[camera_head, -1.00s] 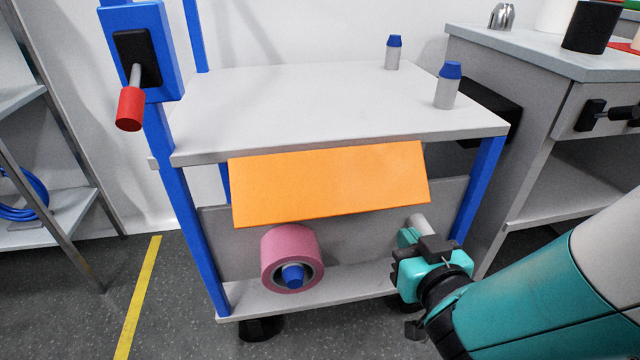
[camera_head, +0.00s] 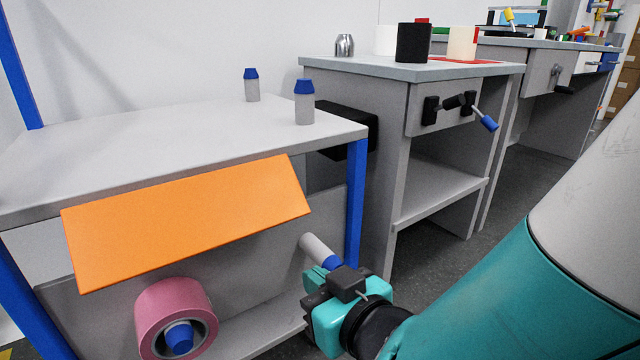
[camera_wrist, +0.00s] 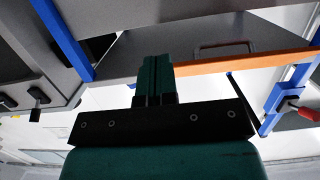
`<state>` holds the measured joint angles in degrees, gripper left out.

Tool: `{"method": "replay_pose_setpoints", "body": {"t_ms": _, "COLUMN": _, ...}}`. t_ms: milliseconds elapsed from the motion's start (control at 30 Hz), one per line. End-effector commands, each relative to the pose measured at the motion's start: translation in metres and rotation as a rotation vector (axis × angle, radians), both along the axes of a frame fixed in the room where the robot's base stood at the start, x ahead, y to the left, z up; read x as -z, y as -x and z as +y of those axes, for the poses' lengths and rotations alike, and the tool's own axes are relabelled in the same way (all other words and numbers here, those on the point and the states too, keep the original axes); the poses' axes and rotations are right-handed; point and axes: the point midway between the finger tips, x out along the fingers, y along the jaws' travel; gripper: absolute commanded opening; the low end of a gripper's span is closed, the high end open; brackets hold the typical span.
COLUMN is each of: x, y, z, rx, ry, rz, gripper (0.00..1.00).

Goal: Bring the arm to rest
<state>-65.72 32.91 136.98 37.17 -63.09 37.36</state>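My gripper (camera_head: 318,300) is teal and black, at the lower middle of the head view. It is in front of the cart's right side, just below a grey peg with a blue end (camera_head: 315,248). I cannot tell if they touch. In the wrist view, its two teal fingers (camera_wrist: 155,72) are together with nothing visible between them. My arm reaches in from the lower right of the head view.
The cart has a grey top (camera_head: 190,135), a tilted orange panel (camera_head: 190,220) and a pink roll (camera_head: 160,305) on a blue-tipped peg. Two blue-capped bottles (camera_head: 304,103) stand on top. A grey bench (camera_head: 390,68) stands right of it; floor (camera_head: 455,252) shows beyond.

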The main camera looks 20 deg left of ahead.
Motion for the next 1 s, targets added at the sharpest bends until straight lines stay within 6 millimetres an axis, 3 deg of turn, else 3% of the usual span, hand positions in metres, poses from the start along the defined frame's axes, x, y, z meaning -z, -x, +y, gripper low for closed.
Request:
{"method": "replay_pose_setpoints", "body": {"t_ms": 167, "x": -0.020, "y": -0.020, "z": -0.023, "rx": 0.099, "ry": 0.028, "rz": 0.062, "gripper": 0.00}}
{"method": "replay_pose_setpoints", "body": {"t_ms": 300, "x": -0.059, "y": -0.049, "z": -0.084, "rx": 0.296, "ry": 0.114, "rz": 0.255, "gripper": 0.00}}
{"method": "replay_pose_setpoints", "body": {"t_ms": 400, "x": -0.088, "y": -0.047, "z": -0.132, "rx": 0.386, "ry": 0.198, "rz": 0.454, "gripper": 0.00}}
{"method": "replay_pose_setpoints", "body": {"t_ms": 500, "x": -0.118, "y": -0.025, "z": -0.170, "rx": 0.391, "ry": 0.284, "rz": 0.642, "gripper": 0.00}}
{"method": "replay_pose_setpoints", "body": {"t_ms": 700, "x": -0.182, "y": 0.041, "z": -0.217, "rx": 0.242, "ry": 0.435, "rz": 0.892, "gripper": 0.00}}
{"method": "replay_pose_setpoints", "body": {"t_ms": 900, "x": -0.241, "y": 0.108, "z": -0.250, "rx": 0.036, "ry": 0.581, "rz": 1.000, "gripper": 0.00}}
{"method": "replay_pose_setpoints", "body": {"t_ms": 1000, "x": -0.270, "y": 0.112, "z": -0.249, "rx": 0.015, "ry": 0.597, "rz": 1.009, "gripper": 0.00}}
